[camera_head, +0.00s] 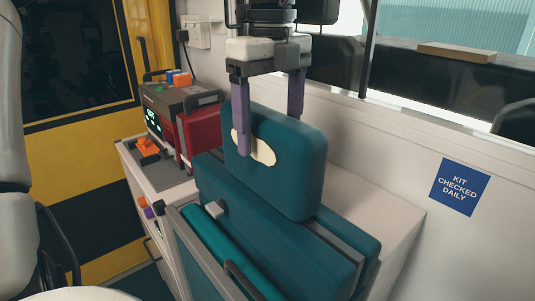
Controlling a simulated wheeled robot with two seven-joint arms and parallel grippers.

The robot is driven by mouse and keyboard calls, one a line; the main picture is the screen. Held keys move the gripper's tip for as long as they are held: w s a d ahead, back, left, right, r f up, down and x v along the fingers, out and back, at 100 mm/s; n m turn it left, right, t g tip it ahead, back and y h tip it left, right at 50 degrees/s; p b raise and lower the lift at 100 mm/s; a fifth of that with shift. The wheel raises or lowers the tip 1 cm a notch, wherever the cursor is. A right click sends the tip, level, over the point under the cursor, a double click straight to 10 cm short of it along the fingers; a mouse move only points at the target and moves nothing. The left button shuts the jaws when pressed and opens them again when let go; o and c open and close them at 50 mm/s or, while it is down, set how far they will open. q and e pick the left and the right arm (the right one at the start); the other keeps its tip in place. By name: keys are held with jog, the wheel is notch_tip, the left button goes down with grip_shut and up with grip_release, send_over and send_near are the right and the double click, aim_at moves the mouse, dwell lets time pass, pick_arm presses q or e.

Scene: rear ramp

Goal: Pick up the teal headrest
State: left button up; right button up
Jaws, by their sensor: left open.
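The teal headrest (300,178) is a rounded block with a cream oval patch on its front face. It stands upright above the folded teal cushions (270,240). My left gripper (268,135) points down over it, with its jaws open. One purple finger is in front of the headrest's front face, overlapping the oval. The other purple finger is at the back of its top edge, with its tip hidden behind the headrest. I cannot tell whether either finger touches it. My right gripper does not show.
A white counter (385,203) runs under and behind the cushions, against a white wall with a blue sign (459,187). A red and grey device (190,120) stands at the left. A dark grab handle (243,280) is at the front. A window is behind.

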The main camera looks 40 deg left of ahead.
aim_at(268, 177)
pick_arm(q)
jog(key=shift+f+p, duration=0.3)
jog(key=shift+f, duration=2.35)
jog(key=shift+w+a, duration=0.1)
jog(key=c, duration=1.6)
